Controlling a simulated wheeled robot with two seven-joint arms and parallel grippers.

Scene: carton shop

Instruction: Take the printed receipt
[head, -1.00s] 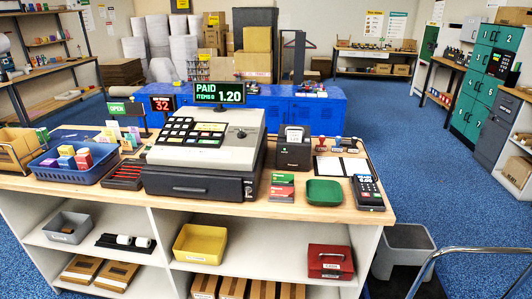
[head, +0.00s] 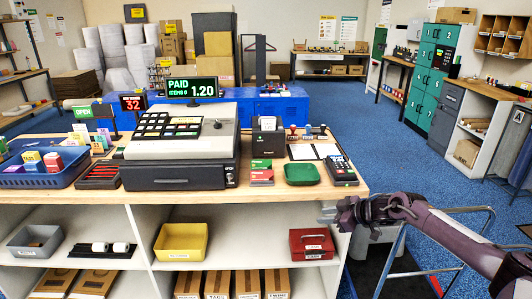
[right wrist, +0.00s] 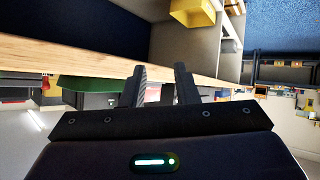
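The receipt printer (head: 267,135) is a small dark box on the counter, right of the grey cash register (head: 182,135). A white piece of paper (head: 268,123) shows at its top; it is too small to tell whether it is a loose receipt. The register's display (head: 192,88) reads PAID 1.20. My right gripper (head: 328,212) is at the counter's front right, below the top's edge and well short of the printer. In the right wrist view its two fingers (right wrist: 160,80) stand apart with nothing between them. My left gripper is not in view.
A green tray (head: 302,174), a card terminal (head: 341,170) and red and green card stacks (head: 261,172) lie between the printer and the counter's front edge. The wooden counter edge (head: 270,197) is close to my right gripper. A metal rail (head: 395,262) stands under my right arm.

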